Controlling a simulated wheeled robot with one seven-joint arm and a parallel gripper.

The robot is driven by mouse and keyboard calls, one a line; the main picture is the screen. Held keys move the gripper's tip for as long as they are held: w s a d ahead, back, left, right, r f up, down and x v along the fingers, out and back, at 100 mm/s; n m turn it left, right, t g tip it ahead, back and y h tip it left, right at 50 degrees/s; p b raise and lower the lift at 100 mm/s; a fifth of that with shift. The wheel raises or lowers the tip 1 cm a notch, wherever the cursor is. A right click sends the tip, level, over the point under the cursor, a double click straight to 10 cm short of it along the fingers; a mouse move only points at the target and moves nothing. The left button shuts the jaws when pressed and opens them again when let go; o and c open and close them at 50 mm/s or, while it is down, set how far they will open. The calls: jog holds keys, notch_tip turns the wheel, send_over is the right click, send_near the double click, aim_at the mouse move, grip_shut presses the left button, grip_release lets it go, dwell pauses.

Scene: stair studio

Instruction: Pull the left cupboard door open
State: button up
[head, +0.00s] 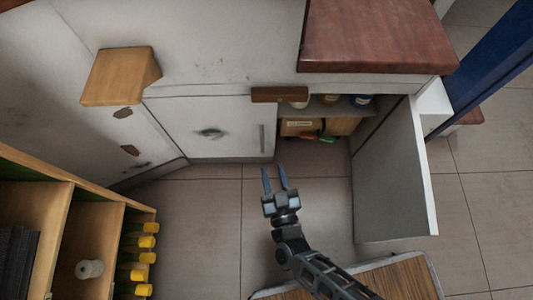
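The left cupboard door (208,122) is white with a dark smudge in its middle, and it is shut. Its upright grey bar handle (262,138) is near the door's right edge. My gripper (274,169) is over the floor in front of the cupboard, below and slightly right of the handle in the picture. Its two fingers are apart, with nothing between them, and point toward the cupboard. A gap shows between the fingertips and the handle.
The right cupboard door (397,177) stands open, projecting over the floor. Inside the cupboard are jars (361,99) and brown boxes (298,127). A wooden shelf unit (62,192) with yellow-capped bottles (147,242) stands at left. Tiled floor (200,210) is clear between.

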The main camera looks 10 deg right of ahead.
aim_at(263, 144)
jog(key=shift+w+a+f+b, duration=0.15)
jog(key=shift+w+f+b, duration=0.25)
jog(key=shift+w, duration=1.15)
jog(key=shift+w+a+f+b, duration=0.2)
jog(key=shift+w+b, duration=0.3)
jog(key=shift+w, duration=1.05)
jog(key=shift+w+a+f+b, duration=0.1)
jog(key=shift+w+f+b, duration=0.3)
jog(key=shift+w, duration=1.15)
jog(key=shift+r, duration=0.1)
grip_shut()
